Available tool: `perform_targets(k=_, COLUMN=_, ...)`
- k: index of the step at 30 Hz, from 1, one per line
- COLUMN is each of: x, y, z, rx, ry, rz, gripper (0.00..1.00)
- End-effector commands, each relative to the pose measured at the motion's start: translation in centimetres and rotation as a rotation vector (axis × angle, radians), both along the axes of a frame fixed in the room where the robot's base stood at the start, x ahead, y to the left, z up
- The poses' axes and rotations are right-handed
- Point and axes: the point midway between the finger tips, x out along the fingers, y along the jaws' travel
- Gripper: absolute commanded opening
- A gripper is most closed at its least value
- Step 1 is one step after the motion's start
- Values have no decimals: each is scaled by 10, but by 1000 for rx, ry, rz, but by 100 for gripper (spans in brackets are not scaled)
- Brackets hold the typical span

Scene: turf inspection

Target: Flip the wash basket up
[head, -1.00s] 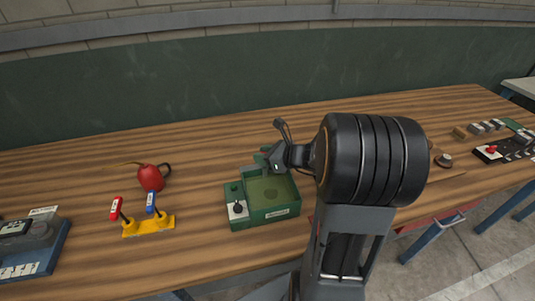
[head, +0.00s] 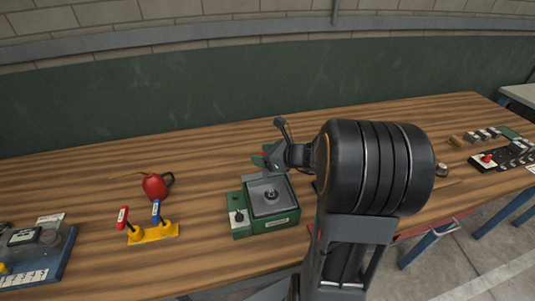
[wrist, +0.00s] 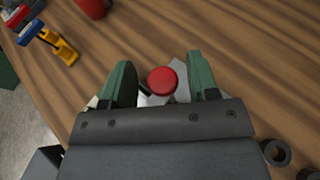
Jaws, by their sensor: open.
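A green wash unit (head: 264,226) sits near the table's front edge, with a small black knob on a pale panel at its left. A grey square tray-like part, seemingly the wash basket (head: 262,207), lies level across its tub with a dark round piece in the middle.
A blue-framed device (head: 35,262) is at far left. A control box (head: 490,158) and small blocks are at right.

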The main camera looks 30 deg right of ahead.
Motion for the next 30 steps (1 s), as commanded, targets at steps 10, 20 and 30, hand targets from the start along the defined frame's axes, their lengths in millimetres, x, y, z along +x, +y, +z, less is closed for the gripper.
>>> perform_targets(k=10, x=-21, y=-15, z=10, rx=-2, ry=-1, rz=-6, gripper=54)
perform_targets(k=20, x=-73, y=-49, z=35, rx=-1, ry=-1, rz=-7, gripper=54)
perform_targets(k=30, x=-105, y=-68, z=51, rx=0, ry=0, rz=-2, gripper=54)
